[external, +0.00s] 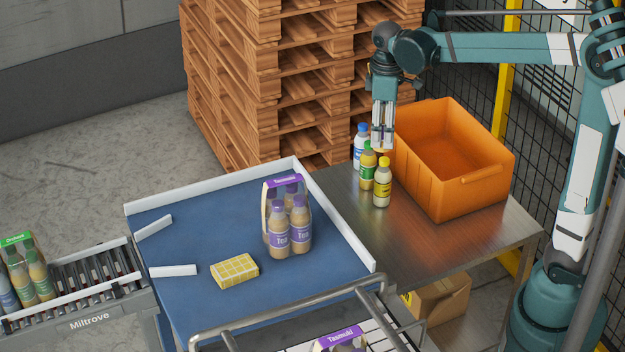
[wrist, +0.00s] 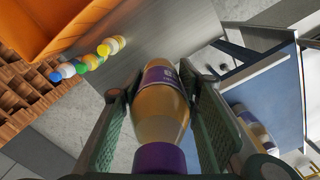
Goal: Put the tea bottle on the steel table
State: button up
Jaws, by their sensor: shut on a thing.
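The tea bottle (wrist: 160,108) fills the middle of the wrist view. It has amber contents, a purple label and a purple cap close to the camera. My gripper (wrist: 165,90) is shut on it, with a green finger on each side. In the external view my gripper (external: 382,140) points down above the back left part of the steel table (external: 430,250). The held bottle is hard to make out there. The steel table also shows in the wrist view (wrist: 170,37), beyond the bottle's base.
Blue-capped (external: 360,152), green-labelled (external: 367,175) and yellow (external: 382,189) bottles stand near my gripper. An orange crate (external: 480,190) occupies the table's back right. The table's front is clear. A tea pack (external: 278,240) and yellow block (external: 235,271) sit on the blue surface (external: 200,235).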

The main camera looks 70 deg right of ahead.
jog(key=s+d+m, duration=0.4)
jog(key=d, duration=0.5)
notch_tip(320, 180, down, 22)
jog(key=shift+f+n, duration=0.2)
jog(key=shift+n, duration=0.1)
jog(key=shift+f, duration=2.9)
jog(key=shift+f, duration=0.1)
jog(key=shift+f, duration=1.95)
jog(key=shift+a+f, duration=0.1)
jog(key=shift+f, duration=0.1)
